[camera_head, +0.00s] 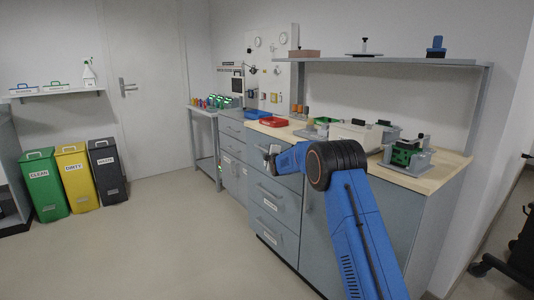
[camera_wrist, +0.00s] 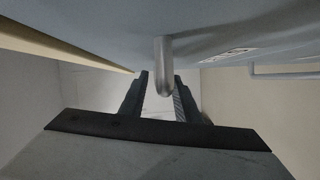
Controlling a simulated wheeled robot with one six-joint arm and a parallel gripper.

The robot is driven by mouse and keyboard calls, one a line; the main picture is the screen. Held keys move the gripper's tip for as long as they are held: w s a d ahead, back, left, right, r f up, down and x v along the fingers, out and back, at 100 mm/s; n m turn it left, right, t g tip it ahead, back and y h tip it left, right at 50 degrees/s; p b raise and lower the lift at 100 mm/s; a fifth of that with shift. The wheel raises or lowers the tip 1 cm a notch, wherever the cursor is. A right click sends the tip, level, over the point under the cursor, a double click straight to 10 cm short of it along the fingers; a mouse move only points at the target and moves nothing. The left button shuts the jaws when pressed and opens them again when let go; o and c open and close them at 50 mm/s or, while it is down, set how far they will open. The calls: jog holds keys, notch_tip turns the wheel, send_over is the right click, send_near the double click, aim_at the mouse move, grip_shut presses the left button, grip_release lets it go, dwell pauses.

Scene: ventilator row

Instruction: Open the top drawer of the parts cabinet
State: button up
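The parts cabinet (camera_head: 320,230) is the grey unit under the wooden worktop. Its top drawer (camera_head: 257,143) is partly covered by my gripper in the head view and looks closed. My gripper (camera_head: 271,158) is at the front of this drawer. In the wrist view, my gripper (camera_wrist: 160,93) has its two dark fingers apart. A grey bar handle (camera_wrist: 164,65) juts from the cabinet front and its end shows between the fingers. I see gaps beside the handle; I cannot tell whether either finger touches it.
A lower drawer (camera_head: 274,200) with a bar handle and label sits below. Green, yellow and dark bins (camera_head: 107,170) stand at left. The floor (camera_head: 170,240) before the cabinet is clear.

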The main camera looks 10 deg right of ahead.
jog(key=shift+w, duration=0.35)
grip_shut()
jog(key=shift+a, duration=0.15)
jog(key=s+a, duration=0.6)
jog(key=a, duration=0.6)
jog(key=s+a, duration=0.7)
jog(key=a, duration=0.6)
jog(key=shift+s+a, duration=0.15)
jog(key=shift+s, duration=0.1)
jog(key=shift+f, duration=0.1)
grip_release()
